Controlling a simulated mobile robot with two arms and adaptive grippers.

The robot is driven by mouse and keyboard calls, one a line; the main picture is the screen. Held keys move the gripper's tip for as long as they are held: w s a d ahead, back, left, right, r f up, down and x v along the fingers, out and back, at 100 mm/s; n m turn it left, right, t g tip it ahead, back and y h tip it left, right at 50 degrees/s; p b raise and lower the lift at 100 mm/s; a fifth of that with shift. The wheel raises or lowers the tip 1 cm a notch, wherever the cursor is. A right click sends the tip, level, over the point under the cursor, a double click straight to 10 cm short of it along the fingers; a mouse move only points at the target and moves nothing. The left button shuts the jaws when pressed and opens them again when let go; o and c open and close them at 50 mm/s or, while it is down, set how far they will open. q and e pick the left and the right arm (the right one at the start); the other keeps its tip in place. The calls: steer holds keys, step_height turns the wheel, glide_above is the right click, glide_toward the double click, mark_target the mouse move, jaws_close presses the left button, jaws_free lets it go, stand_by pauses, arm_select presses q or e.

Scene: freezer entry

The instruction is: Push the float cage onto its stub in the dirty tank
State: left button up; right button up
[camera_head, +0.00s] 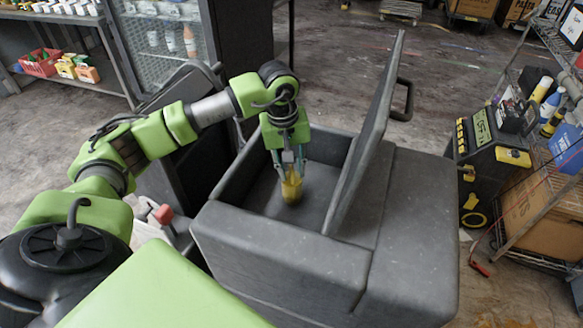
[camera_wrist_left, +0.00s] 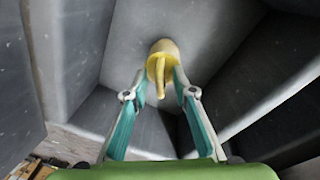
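The dirty tank (camera_head: 270,255) is a grey box-like tank with its lid (camera_head: 368,125) tilted up on the right. The yellow float cage (camera_head: 291,187) is upright inside the tank, low near its floor. My left gripper (camera_head: 291,170) reaches down into the tank with its fingers on both sides of the cage's upper part. In the left wrist view the cage (camera_wrist_left: 163,50) sits between the fingertips (camera_wrist_left: 161,76), which appear to touch its sides, and a yellow strip hangs from its near end. The stub is hidden, and I cannot tell whether the cage touches it. My right gripper is not in view.
The tank walls and raised lid, with a black handle (camera_head: 403,99), stand close around my left gripper. A black-and-yellow battery unit (camera_head: 492,150) and a wire shelf (camera_head: 540,195) stand at right. A glass-front cabinet (camera_head: 165,45) is behind at left. Open floor lies beyond the tank.

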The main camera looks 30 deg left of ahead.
mark_target(287, 181)
arm_select(q)
step_height(287, 181, up, 12)
steer(key=s, duration=0.1)
steer(key=shift+s+a, duration=0.25)
